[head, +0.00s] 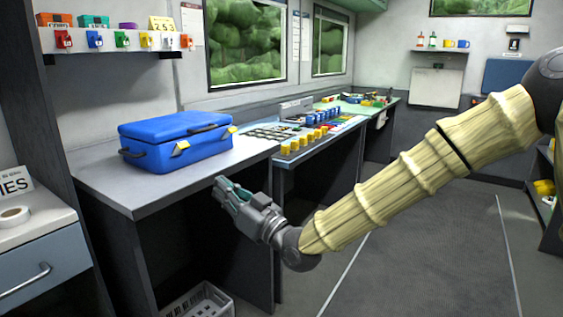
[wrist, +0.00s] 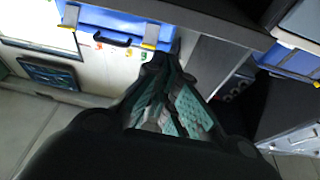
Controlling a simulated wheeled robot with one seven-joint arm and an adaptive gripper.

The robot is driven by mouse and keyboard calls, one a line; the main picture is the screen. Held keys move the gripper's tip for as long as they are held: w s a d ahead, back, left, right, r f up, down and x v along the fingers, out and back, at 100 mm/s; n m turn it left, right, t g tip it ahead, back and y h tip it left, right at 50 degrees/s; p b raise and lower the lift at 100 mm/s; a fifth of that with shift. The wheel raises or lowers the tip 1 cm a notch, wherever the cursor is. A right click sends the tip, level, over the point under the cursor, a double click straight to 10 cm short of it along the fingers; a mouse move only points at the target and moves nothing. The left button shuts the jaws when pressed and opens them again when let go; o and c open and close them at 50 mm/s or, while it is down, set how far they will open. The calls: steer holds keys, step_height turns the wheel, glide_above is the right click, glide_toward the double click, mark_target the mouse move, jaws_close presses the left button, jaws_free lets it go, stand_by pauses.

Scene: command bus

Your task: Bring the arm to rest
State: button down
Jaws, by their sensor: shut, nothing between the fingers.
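My arm, in a pale ribbed sleeve, reaches from the right edge of the head view down to the left. My gripper (head: 227,188) is at its end, in front of the grey counter's front edge and below and right of the blue case. It also shows in the wrist view (wrist: 160,65), with its teal-padded fingers together and nothing seen between them. The gripper appears apart from the counter and the case.
A closed blue case (head: 170,145) with yellow latches sits on the grey counter (head: 110,187). A console (head: 310,140) with colored parts stands beyond it. A pale basket (head: 200,301) is on the floor under the counter. The floor (head: 420,240) on the right is clear.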

steer(key=s+d+f+m+g+h, duration=0.1)
steer(key=d+f+m+h, duration=0.1)
steer(key=f, duration=0.8)
steer(key=s+d+f+m+g+h, duration=0.1)
steer(key=d+f+h, duration=0.15)
steer(key=f, duration=0.65)
steer(key=s+d+f+m+h, duration=0.2)
steer(key=f, duration=0.8)
steer(key=s+d+f+m+g+h, duration=0.1)
steer(key=s+d+f+g+h, duration=0.1)
steer(key=s+d+f, duration=0.5)
steer(key=s+d+f+m+g+h, duration=0.1)
steer(key=s+d+f+g+h, duration=0.15)
steer(key=s+f, duration=0.45)
steer(key=s+d+f+m+g+h, duration=0.1)
steer(key=s+d+f+h, duration=0.3)
steer(key=f, duration=0.7)
steer(key=s+d+f+m+g+h, duration=0.15)
steer(key=s+d+f, duration=0.25)
steer(key=s+d, duration=0.45)
steer(key=s+d+f+m+g+h, duration=0.1)
steer(key=s+d+f+g, duration=0.2)
steer(key=s+d, duration=0.5)
step_height(320, 180, up, 27)
steer(key=s+p, duration=0.2)
steer(key=p, duration=2.4)
steer(key=shift+a+f+g+p, duration=0.2)
steer(key=shift+a+g+p, duration=0.1)
steer(key=shift+a+p, duration=0.1)
